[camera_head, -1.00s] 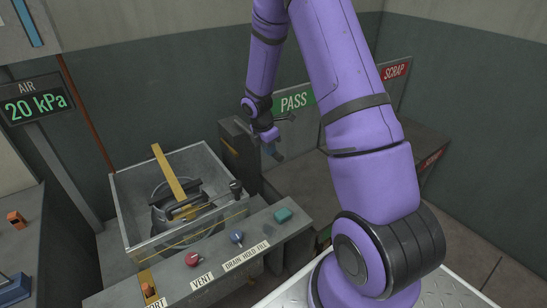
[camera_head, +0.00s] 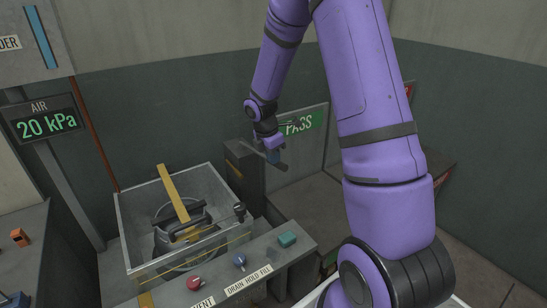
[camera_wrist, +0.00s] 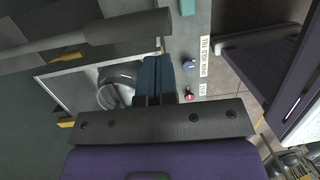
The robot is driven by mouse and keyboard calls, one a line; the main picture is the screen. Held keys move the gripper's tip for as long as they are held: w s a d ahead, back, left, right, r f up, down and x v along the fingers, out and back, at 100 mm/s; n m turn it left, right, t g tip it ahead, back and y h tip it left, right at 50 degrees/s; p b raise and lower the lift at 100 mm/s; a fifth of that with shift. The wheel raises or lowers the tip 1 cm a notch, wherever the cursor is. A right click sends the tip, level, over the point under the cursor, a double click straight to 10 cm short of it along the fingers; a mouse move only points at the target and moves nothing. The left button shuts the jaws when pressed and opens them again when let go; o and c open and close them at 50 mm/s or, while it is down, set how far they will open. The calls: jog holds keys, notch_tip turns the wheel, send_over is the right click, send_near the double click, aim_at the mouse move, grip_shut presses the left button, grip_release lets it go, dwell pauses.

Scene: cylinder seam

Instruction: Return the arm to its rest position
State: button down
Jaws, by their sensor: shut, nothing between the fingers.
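My purple arm (camera_head: 372,110) reaches up from the lower right and bends down again to my gripper (camera_head: 273,156). The gripper hangs in the air near the dark post, in front of the lower left of the PASS sign in the head view. In the wrist view my gripper's blue fingers (camera_wrist: 155,72) are together with nothing between them. Beyond them the grey tank (camera_head: 128,232) holds a dark round vessel (camera_head: 180,226) with a yellow bar (camera_head: 172,194) above it. The gripper is apart from all of these.
The control bench (camera_head: 255,262) carries a red knob (camera_head: 194,283), a blue knob (camera_head: 239,261) and a green block (camera_head: 287,240). A dark post (camera_head: 243,172) stands behind it. The PASS sign (camera_head: 300,124) is behind my arm. The air display (camera_head: 48,123) reads 20 kPa.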

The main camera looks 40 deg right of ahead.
jog(key=shift+r, duration=0.1)
dwell(0.4)
jog(key=s+a+r+m+t, duration=0.1)
jog(key=s+a+r+m, duration=0.35)
jog(key=r, duration=0.45)
jog(key=s+a+r+m+t, duration=0.25)
jog(key=s+r+m, duration=0.2)
jog(key=r, duration=0.55)
jog(key=s+a+r+m+t+y, duration=0.1)
jog(key=s+a+r+m, duration=0.2)
jog(key=s, duration=0.6)
jog(key=s+a+r+m+t+y, duration=0.1)
jog(key=s+a+r+m, duration=0.3)
jog(key=s, duration=0.6)
jog(key=shift+a+r+m, duration=0.3)
jog(key=shift+r+m, duration=0.4)
jog(key=shift+r, duration=0.1)
jog(key=shift+w+t, duration=0.15)
jog(key=shift+t, duration=0.1)
